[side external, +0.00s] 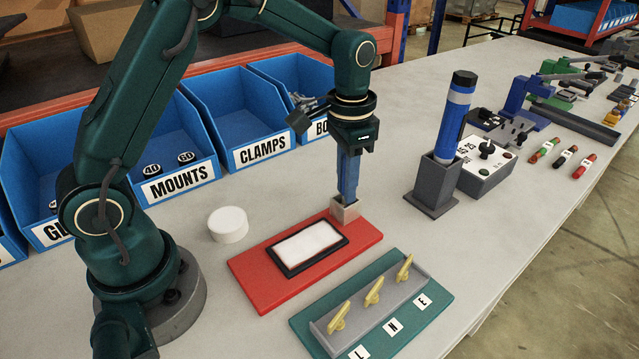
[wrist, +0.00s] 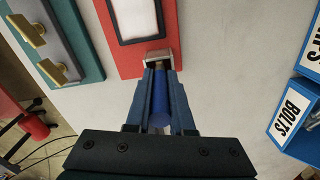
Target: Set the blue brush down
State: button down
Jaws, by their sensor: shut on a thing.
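The blue brush (wrist: 160,112) shows as a blue cylinder between the two fingers of my gripper (wrist: 160,82) in the wrist view. My gripper points straight down and is shut on the brush. In the side view my gripper (side external: 348,185) stands over a small beige-grey square block (side external: 345,209) at the far right corner of a red mat (side external: 262,285). The block also shows in the wrist view (wrist: 158,57). The fingers hide most of the brush in the side view. The brush's lower end is hidden, and I cannot tell whether it is inside the block.
A black-framed white pad (side external: 308,248) lies on the red mat. A white round puck (side external: 228,224) is left of it. A green board with yellow levers (side external: 372,292) lies in front. A blue-banded tower (side external: 455,120) stands in a grey base to the right. Blue bins (side external: 240,110) line the back.

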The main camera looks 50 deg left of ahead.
jog(key=shift+f, duration=0.15)
jog(key=c, duration=0.8)
grip_release()
notch_tip(320, 180, up, 11)
jog(key=shift+f, duration=0.2)
jog(key=shift+s+r, duration=0.2)
jog(key=shift+r, duration=0.8)
jog(key=s+f+n+t, duration=0.1)
jog(key=s, duration=0.4)
jog(key=s+n+t, duration=0.1)
jog(key=s+t, duration=0.1)
jog(key=s, duration=0.4)
jog(key=s+f+n+t, duration=0.1)
jog(key=s+t, duration=0.1)
jog(key=s, duration=0.3)
jog(key=shift+s+d+f, duration=0.15)
jog(key=shift+s+f, duration=0.15)
